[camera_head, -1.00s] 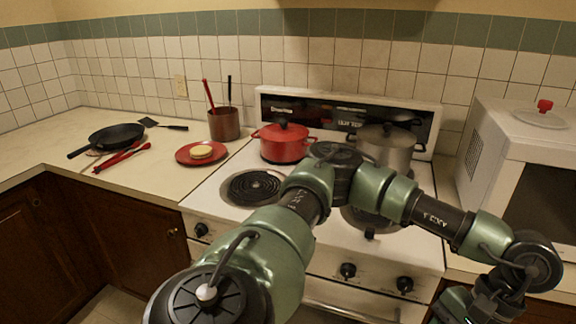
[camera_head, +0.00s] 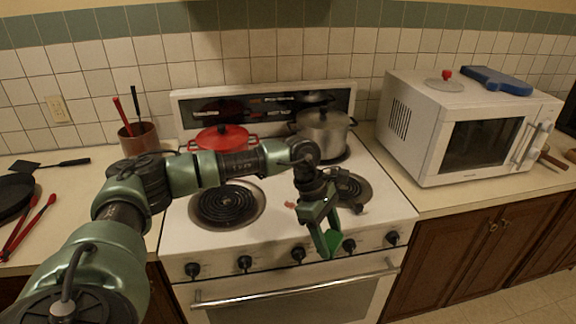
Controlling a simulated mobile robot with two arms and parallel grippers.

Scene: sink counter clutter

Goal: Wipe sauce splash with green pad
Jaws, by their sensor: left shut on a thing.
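My left gripper (camera_head: 326,238) is above the front edge of the stove, pointing down. It is shut on the green pad (camera_head: 335,242), which shows between its fingers in front of the knob panel. A small reddish mark (camera_head: 290,204), which looks like the sauce splash, is on the white stove top (camera_head: 280,222) just left of the gripper. The pad appears apart from the mark. Part of the stove top behind my arm is hidden. My right gripper is not in view.
A red pot (camera_head: 224,136) and a steel pot (camera_head: 324,130) stand on the rear burners. A white microwave (camera_head: 425,135) with a blue object (camera_head: 497,80) on top is right of the stove. A utensil crock (camera_head: 139,138), red tongs (camera_head: 28,222) and a black pan (camera_head: 12,197) are left.

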